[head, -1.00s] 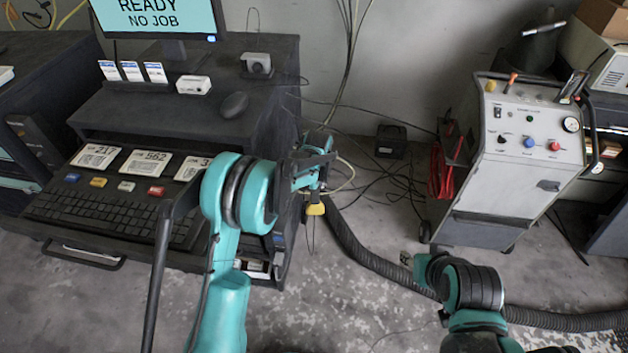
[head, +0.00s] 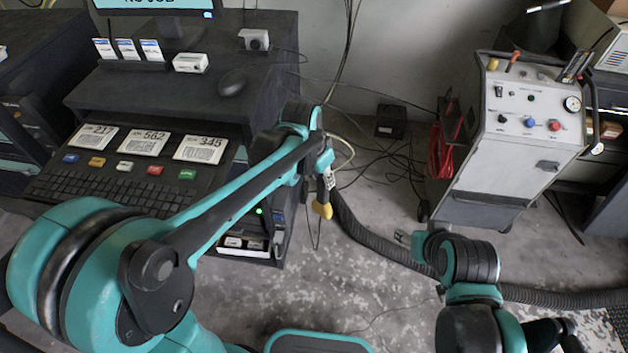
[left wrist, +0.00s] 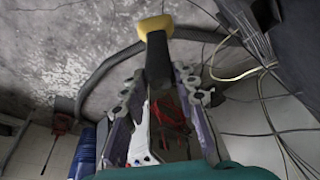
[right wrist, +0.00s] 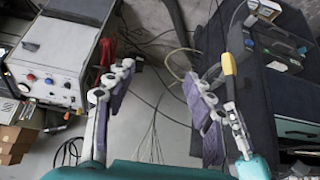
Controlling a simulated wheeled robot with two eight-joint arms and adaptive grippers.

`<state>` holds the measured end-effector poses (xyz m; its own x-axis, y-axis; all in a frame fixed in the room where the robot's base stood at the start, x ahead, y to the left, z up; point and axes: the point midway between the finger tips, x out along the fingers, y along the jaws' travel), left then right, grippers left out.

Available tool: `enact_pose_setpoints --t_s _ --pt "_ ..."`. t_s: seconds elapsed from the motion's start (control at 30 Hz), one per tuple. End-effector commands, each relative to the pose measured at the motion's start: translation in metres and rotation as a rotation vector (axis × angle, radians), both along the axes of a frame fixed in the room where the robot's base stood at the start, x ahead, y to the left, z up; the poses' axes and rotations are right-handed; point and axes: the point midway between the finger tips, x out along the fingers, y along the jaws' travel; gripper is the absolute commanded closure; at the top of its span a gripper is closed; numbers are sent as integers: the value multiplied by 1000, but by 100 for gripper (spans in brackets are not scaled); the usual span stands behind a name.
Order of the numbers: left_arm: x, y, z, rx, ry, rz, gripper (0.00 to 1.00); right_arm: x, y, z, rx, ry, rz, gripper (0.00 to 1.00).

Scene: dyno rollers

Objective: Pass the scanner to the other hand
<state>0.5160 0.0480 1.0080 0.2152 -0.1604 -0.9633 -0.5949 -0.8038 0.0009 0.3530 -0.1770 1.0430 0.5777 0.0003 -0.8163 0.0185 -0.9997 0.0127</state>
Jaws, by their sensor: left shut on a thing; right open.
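The scanner, with a yellow end (head: 322,209) and a dark handle, hangs from my left gripper (head: 328,180) in front of the dark cabinet's right edge. In the left wrist view, my left gripper (left wrist: 160,78) is shut on the scanner's black handle (left wrist: 157,60), its yellow end pointing away from the fingers. My right gripper (head: 403,237) is to the right of the scanner, with a gap between them. In the right wrist view, my right gripper (right wrist: 159,76) is open and empty, and the scanner's yellow end (right wrist: 228,63) shows beyond its right finger.
A dark cabinet (head: 110,95) with keyboard (head: 105,185), number cards and monitor stands at left. A grey machine (head: 525,140) on wheels stands at right. A thick black hose (head: 365,250) and thin cables cross the floor. The space between the scanner and my right gripper looks free.

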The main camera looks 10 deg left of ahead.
Motion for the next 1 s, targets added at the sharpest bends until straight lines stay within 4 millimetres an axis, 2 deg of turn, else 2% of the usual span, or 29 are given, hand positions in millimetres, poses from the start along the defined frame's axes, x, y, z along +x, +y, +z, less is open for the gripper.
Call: enact_pose_setpoints --t_s 0.17,0.37,0.53,0.8,0.87,1.0 --pt "-1 0 1 0 0 -5 100 11 16 -6 -120 48 186 47" --pt "-1 0 1 0 0 -4 100 31 52 -27 -396 151 612 47" --pt "-1 0 1 0 0 -3 100 44 88 -52 -637 237 998 47" --pt "-1 0 1 0 0 -3 100 53 149 -99 -1001 368 1585 47" --pt "-1 0 1 0 0 -3 100 62 166 -105 -1067 383 1636 47" --pt "-1 0 1 0 0 -3 100 87 211 -118 -1205 392 1661 47"
